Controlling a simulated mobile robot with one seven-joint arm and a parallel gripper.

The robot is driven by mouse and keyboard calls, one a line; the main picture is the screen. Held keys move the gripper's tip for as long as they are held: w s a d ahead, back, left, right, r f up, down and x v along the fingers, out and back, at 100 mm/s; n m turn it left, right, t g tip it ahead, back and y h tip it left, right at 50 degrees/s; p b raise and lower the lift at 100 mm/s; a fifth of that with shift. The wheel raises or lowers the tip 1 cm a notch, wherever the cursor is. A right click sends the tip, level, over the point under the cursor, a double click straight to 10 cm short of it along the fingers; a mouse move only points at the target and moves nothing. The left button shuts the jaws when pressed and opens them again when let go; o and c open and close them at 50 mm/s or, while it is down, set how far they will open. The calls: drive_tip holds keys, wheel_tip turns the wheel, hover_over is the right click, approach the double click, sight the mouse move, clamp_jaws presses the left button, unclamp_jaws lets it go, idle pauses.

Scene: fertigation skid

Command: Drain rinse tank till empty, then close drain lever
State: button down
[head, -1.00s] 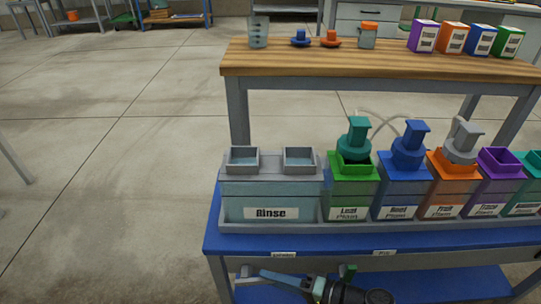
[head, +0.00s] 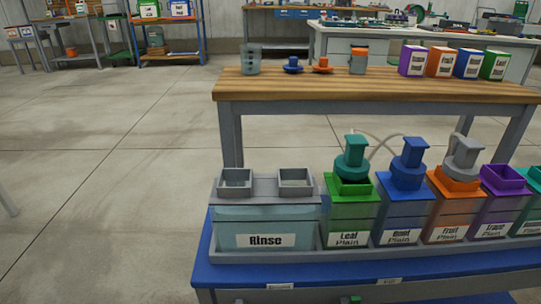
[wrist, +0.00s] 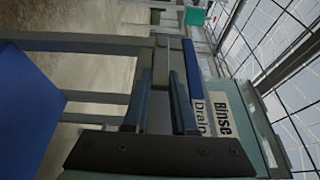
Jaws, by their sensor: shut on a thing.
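The rinse tank (head: 228,222) stands at the left end of the blue bench in the head view, with a pale blue see-through front and a white "Rinse" label. Its two open top wells look grey inside. I cannot read a clear water line. My gripper (wrist: 160,88) shows only in the wrist view. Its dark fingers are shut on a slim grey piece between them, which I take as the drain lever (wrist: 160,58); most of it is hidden. The "Rinse Drain" label (wrist: 215,115) is just right of the fingers.
Plain tanks, including the green Leaf tank (head: 352,212), stand right of the rinse tank on the blue bench (head: 240,274). A wooden shelf (head: 370,88) behind holds cups, caps and coloured boxes. Concrete floor (head: 110,180) is clear to the left.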

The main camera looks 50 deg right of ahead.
drive_tip(key=c, duration=0.7)
unclamp_jaws()
drive_tip(key=v, duration=1.2)
drive_tip(key=shift+s+d, duration=0.1)
drive_tip(key=shift+s, duration=0.3)
